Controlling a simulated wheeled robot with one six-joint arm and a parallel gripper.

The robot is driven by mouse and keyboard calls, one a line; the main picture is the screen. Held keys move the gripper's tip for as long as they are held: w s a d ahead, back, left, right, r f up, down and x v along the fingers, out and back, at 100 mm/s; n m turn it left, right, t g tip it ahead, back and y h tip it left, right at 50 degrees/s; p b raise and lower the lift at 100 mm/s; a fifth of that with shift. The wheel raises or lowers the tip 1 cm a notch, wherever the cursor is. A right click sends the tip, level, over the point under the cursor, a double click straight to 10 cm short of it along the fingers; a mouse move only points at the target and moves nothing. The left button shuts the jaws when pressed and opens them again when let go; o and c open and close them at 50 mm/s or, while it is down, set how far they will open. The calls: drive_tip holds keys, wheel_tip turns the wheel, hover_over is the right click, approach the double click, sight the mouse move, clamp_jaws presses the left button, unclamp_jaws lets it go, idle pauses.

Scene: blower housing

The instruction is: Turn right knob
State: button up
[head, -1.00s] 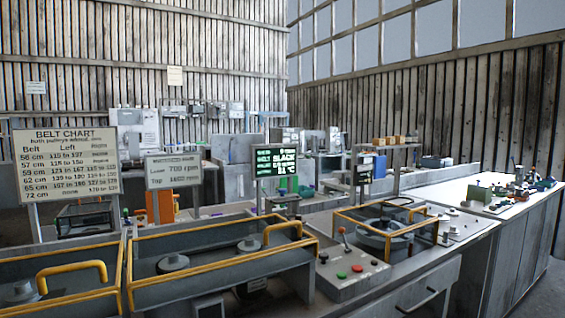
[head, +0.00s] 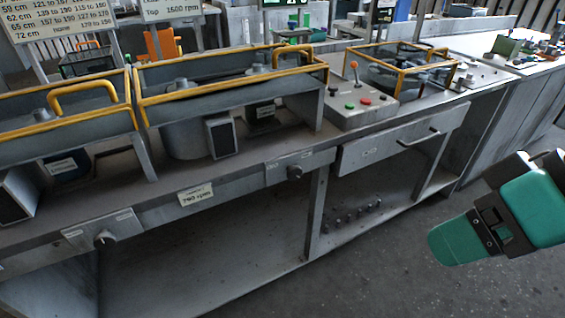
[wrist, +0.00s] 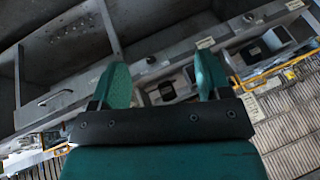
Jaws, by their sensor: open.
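The right knob (head: 294,172) is a small dark knob on the bench's front rail, left of the drawer. The left knob (head: 104,238) sits on a pale plate further left on the same rail. In the tilted, upside-down wrist view, the right knob (wrist: 150,60) is small and shows between my fingers, some way off. My teal gripper (head: 455,240) is at the right of the head view, out in front of the bench and well apart from the knob. In the wrist view my gripper (wrist: 163,78) is open, with nothing between its fingers.
A drawer (head: 400,140) with a bar handle is right of the right knob. A "700 rpm" label (head: 196,195) lies between the knobs. Yellow-framed guards (head: 230,78) and a button box (head: 358,103) stand on top. The floor (head: 400,250) in front is clear.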

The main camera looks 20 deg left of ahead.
drive_tip(key=w+a+f+n+t+y+b, duration=0.1)
drive_tip(key=w+a+f+t+y+b, duration=0.15)
drive_tip(key=w+a+f+b, duration=0.35)
drive_tip(key=w+a+f+n+t+y+b, duration=0.1)
drive_tip(key=w+a+f+t+y+b, duration=0.15)
drive_tip(key=w+a+f+b, duration=0.4)
drive_tip(key=m+t+y+b, duration=0.1)
drive_tip(key=t+y+b, duration=0.1)
drive_tip(key=t+b, duration=0.6)
approach(296, 174)
drive_tip(key=shift+g, duration=0.7)
drive_tip(key=p+x, duration=0.2)
drive_tip(key=x, duration=0.1)
drive_tip(key=p+x, duration=0.2)
drive_tip(key=x, duration=0.1)
drive_tip(key=r+p+x, duration=0.1)
drive_tip(key=p+x, duration=0.1)
drive_tip(key=x, duration=0.2)
drive_tip(key=shift+w+d, duration=0.15)
drive_tip(key=shift+w, duration=0.1)
drive_tip(key=c, duration=0.9)
